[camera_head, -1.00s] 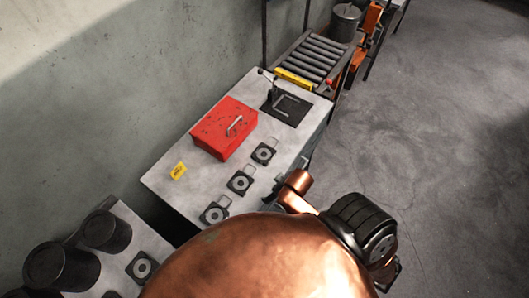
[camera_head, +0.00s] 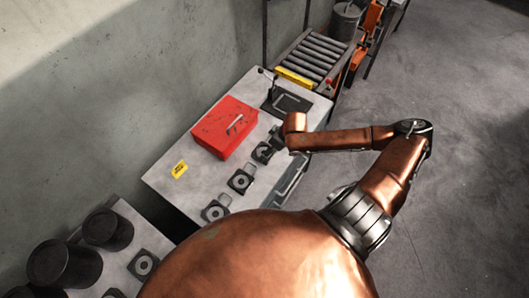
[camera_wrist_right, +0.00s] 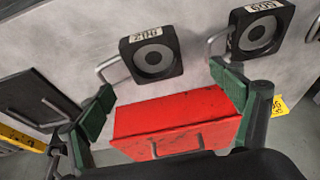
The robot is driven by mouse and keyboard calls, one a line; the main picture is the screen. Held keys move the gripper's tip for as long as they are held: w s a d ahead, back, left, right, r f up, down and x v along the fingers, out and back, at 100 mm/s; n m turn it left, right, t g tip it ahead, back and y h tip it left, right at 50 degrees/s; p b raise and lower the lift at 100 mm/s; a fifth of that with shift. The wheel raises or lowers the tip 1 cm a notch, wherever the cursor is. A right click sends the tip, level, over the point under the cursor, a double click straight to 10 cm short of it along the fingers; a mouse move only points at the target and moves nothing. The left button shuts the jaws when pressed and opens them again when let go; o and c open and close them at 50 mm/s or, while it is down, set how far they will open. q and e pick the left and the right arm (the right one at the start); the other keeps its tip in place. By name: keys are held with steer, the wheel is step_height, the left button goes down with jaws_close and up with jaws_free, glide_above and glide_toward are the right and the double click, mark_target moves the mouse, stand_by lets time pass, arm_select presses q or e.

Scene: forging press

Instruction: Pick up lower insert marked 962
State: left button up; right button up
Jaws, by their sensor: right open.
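Three square black inserts with round centres and metal handles lie in a row on the grey table: far (camera_head: 263,152), middle (camera_head: 240,181) and near (camera_head: 214,212). The right wrist view shows two inserts (camera_wrist_right: 152,55) (camera_wrist_right: 262,30) with white labels; I cannot read a clear 962 on either. My right gripper (camera_head: 279,138) is above the table beside the far insert. In the right wrist view its green-padded fingers (camera_wrist_right: 160,84) are wide apart and empty, with one insert beyond the gap. My left gripper is not in view.
A red toolbox (camera_head: 224,128) stands behind the row, close to the right gripper. A yellow tag (camera_head: 179,169) and a black plate (camera_head: 287,103) with a handle are on the table. A roller conveyor (camera_head: 314,58) adjoins the far end. Dark cylinders (camera_head: 65,265) stand lower left.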

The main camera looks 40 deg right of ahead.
mark_target(263, 145)
steer(key=shift+w+d, duration=0.1)
steer(key=shift+d, duration=0.2)
steer(key=x, duration=0.7)
steer(key=shift+w+d+f+p, duration=0.15)
steer(key=shift+d+f+p, duration=0.05)
steer(key=shift+f+p, duration=0.1)
steer(key=shift+c, duration=0.2)
steer(key=c, duration=2.1)
steer(key=shift+w+r, duration=0.1)
steer(key=shift+r, duration=0.1)
steer(key=shift+c, duration=0.2)
